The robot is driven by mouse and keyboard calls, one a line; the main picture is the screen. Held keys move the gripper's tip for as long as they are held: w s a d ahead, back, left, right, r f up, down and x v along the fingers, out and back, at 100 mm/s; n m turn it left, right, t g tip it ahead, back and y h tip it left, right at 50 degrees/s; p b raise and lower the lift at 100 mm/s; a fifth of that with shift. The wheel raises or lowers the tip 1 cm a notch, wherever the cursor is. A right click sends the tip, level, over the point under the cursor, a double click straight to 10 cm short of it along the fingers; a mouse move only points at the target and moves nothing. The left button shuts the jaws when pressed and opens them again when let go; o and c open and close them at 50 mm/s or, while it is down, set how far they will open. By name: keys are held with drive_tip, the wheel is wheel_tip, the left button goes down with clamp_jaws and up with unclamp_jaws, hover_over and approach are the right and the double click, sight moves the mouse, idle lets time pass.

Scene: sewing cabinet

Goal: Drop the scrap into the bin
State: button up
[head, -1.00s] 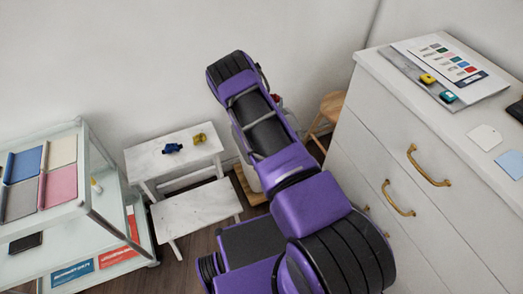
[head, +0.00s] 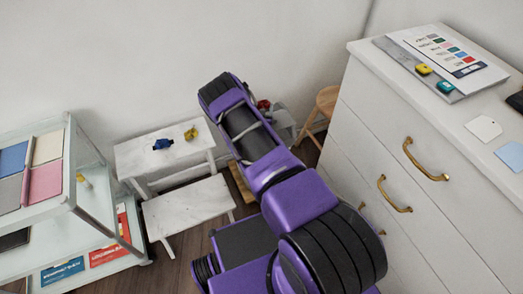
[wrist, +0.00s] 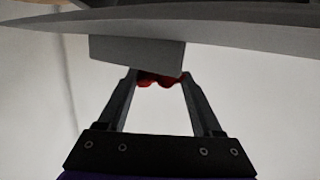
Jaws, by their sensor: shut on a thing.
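A red, lumpy scrap (wrist: 160,79) sits between the two fingertips of my gripper (wrist: 158,82) in the wrist view. The fingers are shut on it. A small red patch (head: 263,104) also shows past the end of my arm in the head view, with grey parts beside it. A grey block (wrist: 137,52) and a broad grey edge lie just beyond the fingertips in the wrist view; I cannot tell what they belong to. No bin can be made out clearly; my arm hides much of the floor by the wall.
A white step stool (head: 187,203) holds blue and yellow small things at left. A glass-shelved cart (head: 100,255) stands farther left. A white drawer cabinet (head: 375,140) with brass handles is at right, a wooden stool (head: 326,101) beside it. A wooden board (head: 241,183) lies beside my arm.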

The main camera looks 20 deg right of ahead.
drive_tip(key=shift+f, duration=0.4)
drive_tip(key=o, duration=1.3)
drive_tip(key=shift+s+r, duration=0.1)
drive_tip(key=p+v, duration=0.2)
drive_tip(key=v, duration=1.5)
drive_tip(key=shift+a+r, duration=0.1)
